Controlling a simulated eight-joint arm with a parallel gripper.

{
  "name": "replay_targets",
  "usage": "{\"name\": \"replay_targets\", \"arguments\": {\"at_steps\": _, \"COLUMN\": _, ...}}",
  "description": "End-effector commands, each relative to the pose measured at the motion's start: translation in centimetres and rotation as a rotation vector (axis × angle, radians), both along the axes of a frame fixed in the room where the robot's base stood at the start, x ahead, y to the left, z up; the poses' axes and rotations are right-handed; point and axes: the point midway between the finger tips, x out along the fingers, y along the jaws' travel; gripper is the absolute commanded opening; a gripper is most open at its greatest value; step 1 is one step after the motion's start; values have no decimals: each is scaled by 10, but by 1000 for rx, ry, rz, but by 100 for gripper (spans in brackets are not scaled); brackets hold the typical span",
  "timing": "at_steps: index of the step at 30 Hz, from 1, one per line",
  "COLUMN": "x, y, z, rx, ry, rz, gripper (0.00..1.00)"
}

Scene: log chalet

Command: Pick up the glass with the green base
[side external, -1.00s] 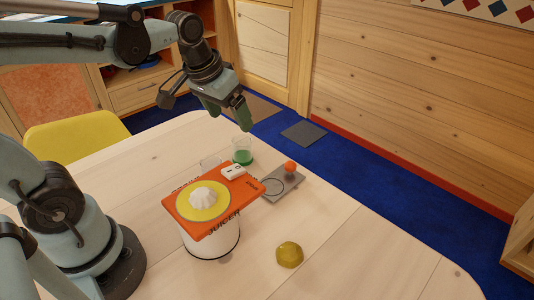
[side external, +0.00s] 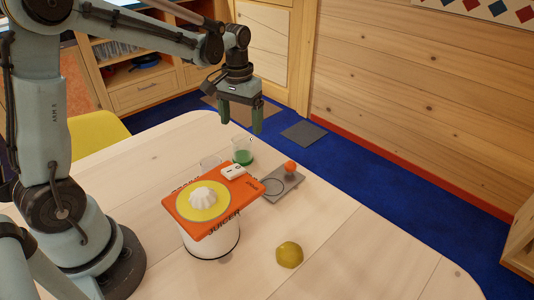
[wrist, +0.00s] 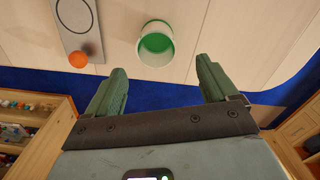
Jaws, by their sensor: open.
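The glass with the green base (side external: 243,152) stands upright on the table, behind the orange juicer. It also shows in the wrist view (wrist: 156,44), seen from above, ahead of the fingers and between their lines. My gripper (side external: 241,122) is open and empty, pointing down above and slightly behind the glass. In the wrist view its two green fingers (wrist: 160,80) are spread wide and do not touch the glass.
A juicer (side external: 212,215) with an orange top stands in front of the glass. A grey tray (side external: 284,186) with an orange ball (side external: 290,167) lies to the right. Bare table (side external: 355,250) lies to the right.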

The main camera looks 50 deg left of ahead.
Motion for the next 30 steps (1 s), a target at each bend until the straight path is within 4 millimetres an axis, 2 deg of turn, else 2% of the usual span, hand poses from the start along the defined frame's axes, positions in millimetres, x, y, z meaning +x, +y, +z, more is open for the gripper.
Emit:
{"name": "replay_targets", "arguments": {"at_steps": 3, "x": 0, "y": 0, "z": -16, "rx": 0, "ry": -1, "rz": -1, "gripper": 86}}
{"name": "replay_targets", "arguments": {"at_steps": 13, "x": -2, "y": -2, "z": -37, "rx": 0, "ry": -1, "rz": -1, "gripper": 86}}
{"name": "replay_targets", "arguments": {"at_steps": 21, "x": -6, "y": -6, "z": -70, "rx": -1, "ry": -3, "rz": -2, "gripper": 86}}
{"name": "replay_targets", "arguments": {"at_steps": 30, "x": -6, "y": -6, "z": -78, "rx": -1, "ry": -4, "rz": -2, "gripper": 86}}
